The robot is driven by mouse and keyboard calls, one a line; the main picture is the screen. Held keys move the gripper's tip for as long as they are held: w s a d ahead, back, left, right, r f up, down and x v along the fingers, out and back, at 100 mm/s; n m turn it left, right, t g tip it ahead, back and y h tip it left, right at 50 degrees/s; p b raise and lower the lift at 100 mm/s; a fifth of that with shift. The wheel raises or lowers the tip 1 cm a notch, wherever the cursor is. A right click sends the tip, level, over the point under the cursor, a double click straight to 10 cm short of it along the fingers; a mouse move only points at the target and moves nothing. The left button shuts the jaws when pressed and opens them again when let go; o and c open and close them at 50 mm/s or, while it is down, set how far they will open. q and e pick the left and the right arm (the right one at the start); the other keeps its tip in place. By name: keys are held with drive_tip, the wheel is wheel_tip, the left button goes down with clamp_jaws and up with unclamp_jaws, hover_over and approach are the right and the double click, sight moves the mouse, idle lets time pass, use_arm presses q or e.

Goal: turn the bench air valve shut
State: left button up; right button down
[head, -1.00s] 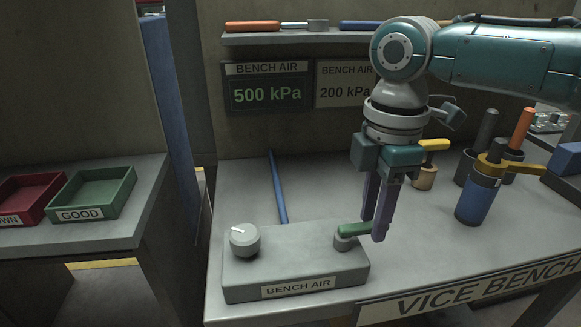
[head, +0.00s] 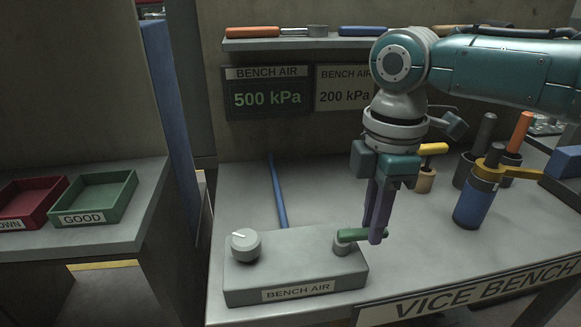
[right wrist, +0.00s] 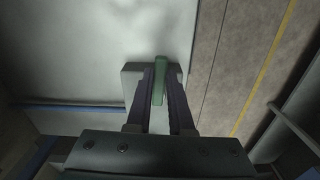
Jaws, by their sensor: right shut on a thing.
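The bench air valve's green lever (head: 352,235) sits on a grey pivot at the right end of the grey BENCH AIR box (head: 250,284). The lever points to the right, along the box. My right gripper (head: 375,238) reaches down from above, its purple fingers shut on the lever's outer part. In the right wrist view the green lever (right wrist: 159,82) lies between the two fingers (right wrist: 160,90). A round grey knob (head: 245,246) with a white mark is at the box's left end. A display (head: 266,95) reads 500 kPa. My left gripper is not in view.
A plate beside the display reads 200 kPa (head: 343,92). A blue bottle (head: 474,203) with a yellow-orange holder and several handled tools in cups stand at the right. Green (head: 124,207) and red trays lie on the left bench. The bench front right of the box is clear.

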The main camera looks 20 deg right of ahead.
drive_tip(key=m+p, duration=0.3)
drive_tip(key=s+a+m+p, duration=0.1)
drive_tip(key=m+p, duration=0.2)
drive_tip(key=s+a+m+p, duration=0.1)
drive_tip(key=m+p, duration=0.2)
drive_tip(key=shift+s+a+r, duration=0.15)
drive_tip(key=shift+s+r, duration=0.05)
drive_tip(key=shift+s, duration=0.05)
drive_tip(key=m+p, duration=0.1)
drive_tip(key=m, duration=0.1)
drive_tip(key=a+m+p, duration=0.1)
drive_tip(key=m, duration=0.1)
drive_tip(key=shift+s+a, duration=0.15)
drive_tip(key=shift+a+f+m+p, duration=0.1)
drive_tip(key=shift+a+m+p, duration=0.25)
drive_tip(key=shift+m, duration=0.7)
drive_tip(key=shift+a+f+m+p, duration=0.1)
drive_tip(key=shift+a+m+p, duration=0.15)
drive_tip(key=shift+m, duration=0.8)
drive_tip(key=shift+a, duration=0.1)
